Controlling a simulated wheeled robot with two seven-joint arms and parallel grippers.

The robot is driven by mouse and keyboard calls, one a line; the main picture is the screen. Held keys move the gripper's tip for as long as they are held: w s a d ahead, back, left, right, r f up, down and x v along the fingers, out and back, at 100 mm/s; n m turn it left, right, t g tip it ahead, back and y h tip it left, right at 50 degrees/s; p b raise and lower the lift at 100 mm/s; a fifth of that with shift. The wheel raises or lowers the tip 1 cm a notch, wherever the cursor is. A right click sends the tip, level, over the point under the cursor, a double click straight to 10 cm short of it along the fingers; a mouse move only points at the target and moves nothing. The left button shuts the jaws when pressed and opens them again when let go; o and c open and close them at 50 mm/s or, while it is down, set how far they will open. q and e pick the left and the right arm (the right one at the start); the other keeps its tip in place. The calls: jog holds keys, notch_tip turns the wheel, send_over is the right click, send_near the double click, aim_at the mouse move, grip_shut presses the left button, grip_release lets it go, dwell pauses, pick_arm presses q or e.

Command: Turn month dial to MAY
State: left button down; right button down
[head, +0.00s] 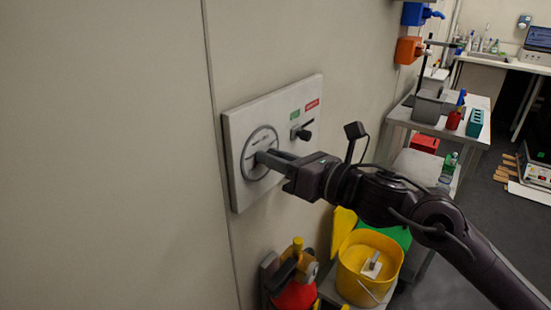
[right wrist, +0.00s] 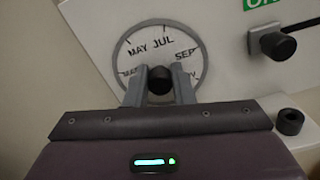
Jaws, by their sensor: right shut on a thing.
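The round month dial (head: 262,137) is on a pale panel (head: 240,122) fixed to the wall. In the right wrist view the dial (right wrist: 150,42) shows MAY and JUL near its top, SEP at the right, and lower labels partly hidden. A black knob (right wrist: 159,79) sits at its centre. My right gripper (head: 267,157) reaches the dial from the right, its two fingers on either side of the knob and shut on it. In the wrist view the fingers (right wrist: 160,85) hide the dial's lower part. I cannot tell a pointer mark. My left gripper is not in view.
A black lever switch (head: 302,131) with green and red labels is on the same panel, right of the dial. Below stand a yellow bucket (head: 352,290) and a red and yellow object (head: 295,293). A bench (head: 400,115) with containers is at the right. Bare wall is left.

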jog(key=m, duration=0.8)
jog(key=shift+w+m, duration=0.1)
jog(key=shift+m, duration=0.2)
jog(key=m+p, duration=0.2)
jog(key=m, duration=0.3)
jog(key=shift+p, duration=0.35)
jog(key=m+p, duration=0.2)
jog(key=m, duration=0.3)
jog(key=shift+f, duration=0.15)
jog(key=shift+p, duration=0.3)
jog(key=c, duration=1.2)
grip_release()
jog(key=shift+c, duration=0.2)
